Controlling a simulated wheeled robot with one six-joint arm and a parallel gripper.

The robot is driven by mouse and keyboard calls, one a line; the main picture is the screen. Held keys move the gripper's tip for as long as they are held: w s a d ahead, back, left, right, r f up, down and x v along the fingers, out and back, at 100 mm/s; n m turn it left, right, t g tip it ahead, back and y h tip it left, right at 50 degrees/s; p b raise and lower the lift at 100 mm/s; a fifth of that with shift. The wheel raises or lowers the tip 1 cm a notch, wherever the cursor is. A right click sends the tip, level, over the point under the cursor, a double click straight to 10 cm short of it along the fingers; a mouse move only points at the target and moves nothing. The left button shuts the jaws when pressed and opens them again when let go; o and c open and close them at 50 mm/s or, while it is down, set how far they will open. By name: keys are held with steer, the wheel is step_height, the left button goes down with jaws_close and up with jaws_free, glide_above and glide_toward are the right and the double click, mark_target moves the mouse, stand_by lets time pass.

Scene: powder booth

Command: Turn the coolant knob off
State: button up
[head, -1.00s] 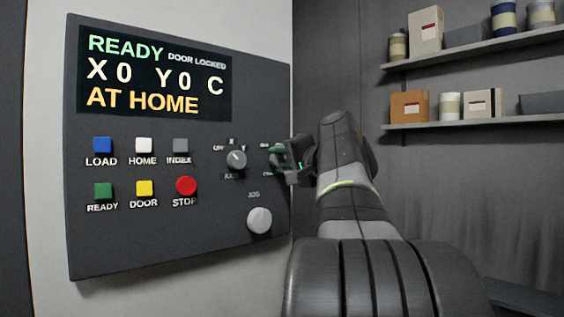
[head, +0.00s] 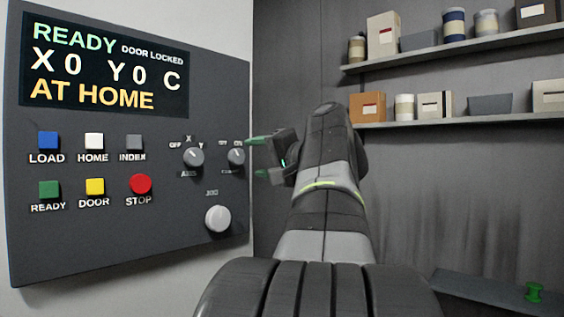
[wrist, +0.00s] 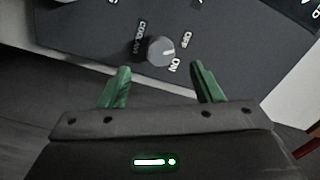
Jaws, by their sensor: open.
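The coolant knob (head: 236,156) is a small grey round knob at the right edge of the dark control panel (head: 90,240). In the wrist view the knob (wrist: 160,50) sits ahead of my fingers, roughly between them, beside labels reading COOLANT, OFF and ON. A pale mark on it faces the OFF and ON side; I cannot tell which label it points at. My gripper (head: 260,158) is open and empty, just right of the knob in the head view. Its green fingers (wrist: 162,85) are apart from the knob.
The axis knob (head: 193,156) is close on the left, and the pale jog knob (head: 217,219) is below. Several coloured buttons and a red STOP button (head: 140,184) sit further left. Shelves (head: 450,115) with boxes and jars hang on the right wall.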

mark_target(238, 157)
steer(key=v, duration=0.7)
steer(key=shift+a, duration=0.1)
stand_by(0.4)
steer(key=p+x, duration=0.1)
steer(key=x, duration=1.2)
steer(key=shift+w+a, duration=0.3)
steer(key=shift+s+d, duration=0.1)
